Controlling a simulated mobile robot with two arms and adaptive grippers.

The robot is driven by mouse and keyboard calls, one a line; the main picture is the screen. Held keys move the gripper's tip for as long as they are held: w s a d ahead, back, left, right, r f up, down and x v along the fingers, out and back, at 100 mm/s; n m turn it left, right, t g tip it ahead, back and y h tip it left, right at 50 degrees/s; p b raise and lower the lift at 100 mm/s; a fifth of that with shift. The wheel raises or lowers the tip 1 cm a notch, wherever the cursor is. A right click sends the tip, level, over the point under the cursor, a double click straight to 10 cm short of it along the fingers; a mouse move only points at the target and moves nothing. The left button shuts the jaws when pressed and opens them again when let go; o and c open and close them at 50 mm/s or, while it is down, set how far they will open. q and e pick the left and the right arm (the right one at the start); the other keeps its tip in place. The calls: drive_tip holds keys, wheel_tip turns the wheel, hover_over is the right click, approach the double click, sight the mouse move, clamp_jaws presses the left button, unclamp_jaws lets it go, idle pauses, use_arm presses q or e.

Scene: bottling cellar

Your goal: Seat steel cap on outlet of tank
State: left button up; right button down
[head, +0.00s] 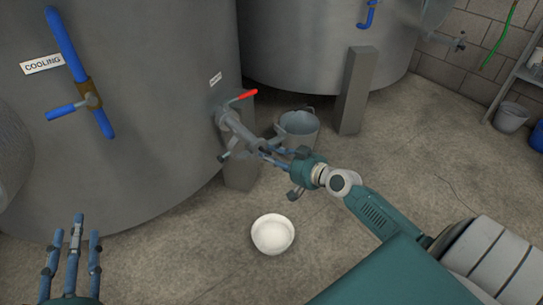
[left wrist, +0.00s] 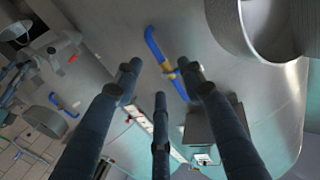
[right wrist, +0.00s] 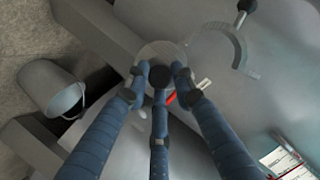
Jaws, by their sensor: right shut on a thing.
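The tank (head: 150,150) stands at the left of the head view. Its outlet (head: 238,128) juts out low, below a red valve handle (head: 246,96). My right gripper (head: 268,154) is at the outlet's free end. In the right wrist view its fingers (right wrist: 158,78) are shut on the round, pale grey steel cap (right wrist: 157,50). The cap is in line with the outlet, but the fingers hide whether it touches. An open curved clamp half (right wrist: 238,45) with a black knob shows beside it. My left gripper (head: 75,245) is empty and open, fingers spread, also in the left wrist view (left wrist: 160,85).
A white bowl (head: 272,235) stands on the floor below my right gripper. A grey bucket (head: 299,128) stands behind the outlet, near the tank legs (head: 356,90). A blue cooling pipe (head: 66,45) runs on the tank front.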

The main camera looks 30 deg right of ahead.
use_arm(q)
drive_tip(key=shift+r, duration=0.1)
drive_tip(key=shift+r, duration=0.3)
drive_tip(key=shift+d+r+t+h, duration=0.1)
drive_tip(key=shift+r+t+h, duration=0.2)
drive_tip(key=shift+r+t, duration=0.15)
use_arm(e)
drive_tip(key=shift+f, duration=0.15)
idle(0.4)
drive_tip(key=c, duration=1.4)
unclamp_jaws()
drive_tip(key=shift+o, duration=0.2)
drive_tip(key=shift+s, duration=0.15)
drive_tip(key=v, duration=1.1)
drive_tip(key=shift+s, duration=0.3)
drive_tip(key=shift+d, duration=0.1)
